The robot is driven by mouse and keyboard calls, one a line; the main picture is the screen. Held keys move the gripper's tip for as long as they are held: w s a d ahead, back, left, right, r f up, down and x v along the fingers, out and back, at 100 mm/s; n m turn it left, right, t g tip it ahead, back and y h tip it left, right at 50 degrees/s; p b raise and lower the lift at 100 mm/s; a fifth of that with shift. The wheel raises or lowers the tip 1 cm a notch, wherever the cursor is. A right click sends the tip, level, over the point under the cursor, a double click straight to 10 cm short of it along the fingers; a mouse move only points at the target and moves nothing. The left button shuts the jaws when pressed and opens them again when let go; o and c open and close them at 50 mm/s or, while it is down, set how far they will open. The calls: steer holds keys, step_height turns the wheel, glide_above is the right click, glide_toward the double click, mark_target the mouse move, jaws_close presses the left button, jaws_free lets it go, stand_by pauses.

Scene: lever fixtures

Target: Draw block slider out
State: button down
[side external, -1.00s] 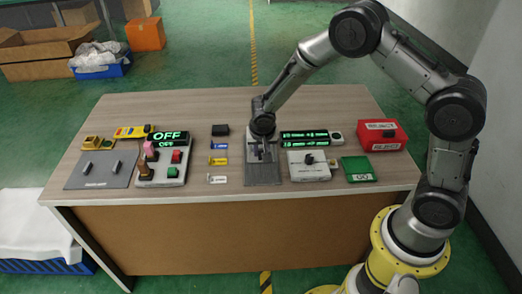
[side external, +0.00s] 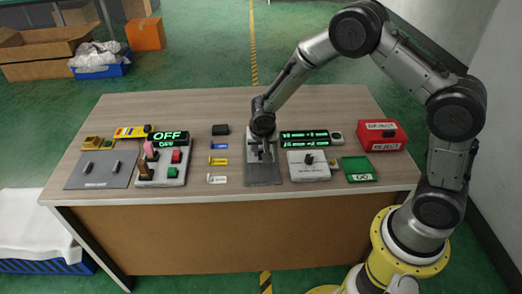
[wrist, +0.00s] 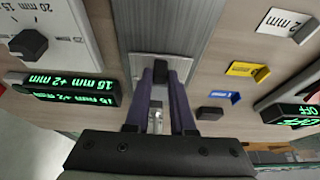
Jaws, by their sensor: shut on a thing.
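The slider fixture is a long grey plate (side external: 263,175) lying on the table in the middle. In the wrist view its ribbed grey plate (wrist: 170,35) runs away from my gripper. A dark block handle (wrist: 160,71) sits between my fingertips, and a pale metal part shows below it. My gripper (side external: 261,155) reaches down over the plate, with its fingers (wrist: 160,80) closed on the handle from both sides. The fingers and wrist hide much of the slider, so its exact position on the rail is hard to tell.
A dial box (side external: 309,166) and a green-lit display (side external: 305,138) stand close on the right. Small coloured tags (side external: 218,161) lie to the left, beyond them a button panel (side external: 163,172). A red box (side external: 381,135) and a green pad (side external: 358,169) are further right.

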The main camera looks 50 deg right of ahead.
steer(key=s+a, duration=0.6)
stand_by(0.3)
steer(key=c, duration=0.8)
jaws_free()
steer(key=shift+o, duration=0.2)
steer(key=shift+r, duration=0.1)
steer(key=v, duration=1.3)
steer(key=shift+r, duration=0.3)
steer(key=shift+s, duration=0.1)
